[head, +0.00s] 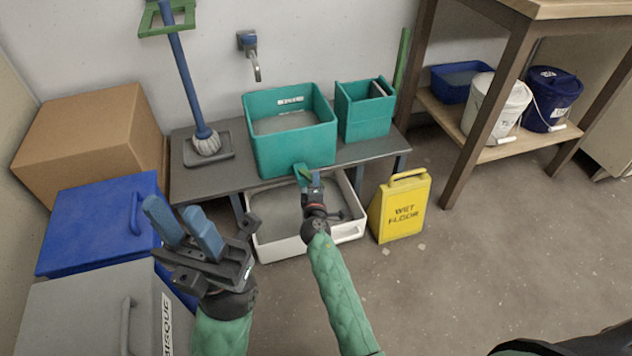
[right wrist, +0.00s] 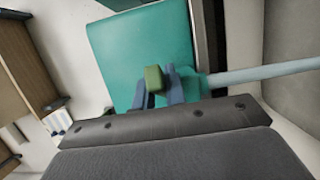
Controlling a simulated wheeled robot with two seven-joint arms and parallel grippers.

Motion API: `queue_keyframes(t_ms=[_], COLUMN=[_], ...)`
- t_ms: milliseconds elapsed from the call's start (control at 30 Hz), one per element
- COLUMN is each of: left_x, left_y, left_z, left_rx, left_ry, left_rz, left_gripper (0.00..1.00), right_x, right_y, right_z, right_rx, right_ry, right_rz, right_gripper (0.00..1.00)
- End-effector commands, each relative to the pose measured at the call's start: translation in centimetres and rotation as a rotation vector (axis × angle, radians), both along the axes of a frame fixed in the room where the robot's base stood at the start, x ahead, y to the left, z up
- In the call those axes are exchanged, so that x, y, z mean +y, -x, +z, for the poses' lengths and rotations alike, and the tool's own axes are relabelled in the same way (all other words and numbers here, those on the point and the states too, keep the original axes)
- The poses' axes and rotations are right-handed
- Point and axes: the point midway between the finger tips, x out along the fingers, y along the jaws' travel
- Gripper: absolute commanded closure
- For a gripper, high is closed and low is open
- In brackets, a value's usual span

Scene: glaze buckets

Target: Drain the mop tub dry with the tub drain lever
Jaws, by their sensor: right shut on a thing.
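The teal mop tub (head: 290,150) stands on a dark low bench, with a greyish surface showing inside it. Its small green drain lever (right wrist: 153,78) is at the front, between the blue fingers of my right gripper (right wrist: 160,88), which is shut on it. In the head view my right gripper (head: 308,178) hides most of the lever. A pale blue stream (right wrist: 265,72) runs from the teal spout (right wrist: 218,84) towards the white basin (head: 290,243) under the bench. My left gripper (head: 178,212) is open and empty, in front of the blue box.
A smaller teal bin (head: 365,112) stands right of the tub, and a mop (head: 205,142) stands left of it. A tap (head: 254,66) is on the wall above. A yellow wet-floor sign (head: 402,207) stands right of the basin. Blue (head: 95,225) and grey boxes crowd the left.

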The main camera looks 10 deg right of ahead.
Motion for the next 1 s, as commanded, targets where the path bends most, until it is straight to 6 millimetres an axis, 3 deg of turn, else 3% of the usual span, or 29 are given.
queue_keyframes(t_ms=[67, 100, 200, 567, 1000], left_x=[0.0, 0.0, 0.0, 0.0, 0.1], left_y=[0.0, 0.0, 0.0, 0.0, 0.0], left_z=[0.0, 0.0, 0.0, 0.0, 0.2], left_rx=[-0.001, -0.001, -0.002, -0.003, -0.004], left_ry=[0.0, 0.0, 0.0, -0.005, 0.001], left_rz=[0.0, 0.0, 0.001, 0.0, 0.0], left_gripper=[0.66, 0.66, 0.66, 0.66, 0.66], right_x=[0.2, 0.2, 0.1, 0.2, 1.4], right_y=[0.0, 0.0, 0.0, 0.6, 6.3], right_z=[-0.1, -0.1, -0.1, -0.1, -0.2], right_rx=[0.001, 0.001, 0.001, 0.001, 0.002], right_ry=[0.0, 0.0, 0.0, 0.0, 0.0], right_rz=[0.003, 0.003, 0.003, 0.002, 0.003], right_gripper=[1.0, 0.8, 0.65, 0.65, 0.65])
